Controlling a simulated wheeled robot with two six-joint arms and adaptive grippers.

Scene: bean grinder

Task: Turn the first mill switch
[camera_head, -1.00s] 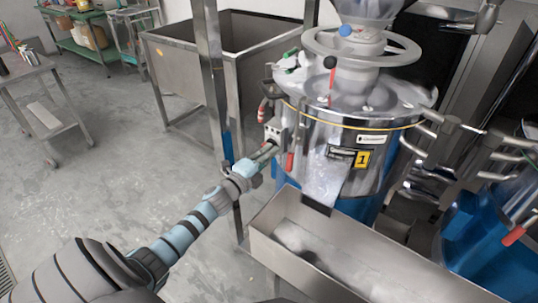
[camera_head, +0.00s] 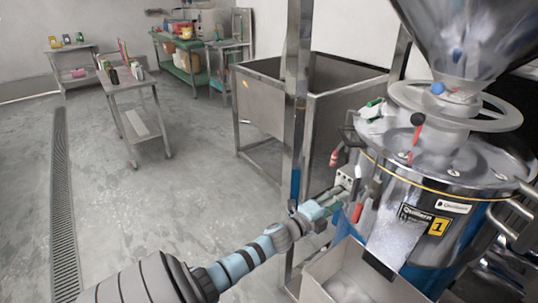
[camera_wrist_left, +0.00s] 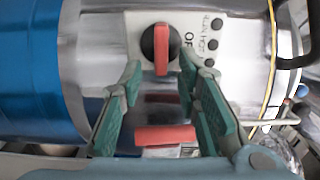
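The first mill (camera_head: 400,225) is a steel and blue drum with a yellow "1" label, at the right of the head view. Its light switch panel (camera_head: 346,178) is on the drum's left side. In the left wrist view the switch (camera_wrist_left: 161,48) is a red bar on a black round knob, beside "OFF" lettering. My left gripper (camera_head: 328,203) is close to the panel. The wrist view shows its green fingers (camera_wrist_left: 160,76) open, with the switch just beyond the gap between their tips. Contact cannot be told. My right gripper is out of view.
A red handle (camera_wrist_left: 165,134) lies between the fingers' lower parts in the wrist view. A steel trough (camera_head: 350,285) stands below the mill. A steel post (camera_head: 297,100) and large bin (camera_head: 265,110) stand behind my left arm. The floor at left is open.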

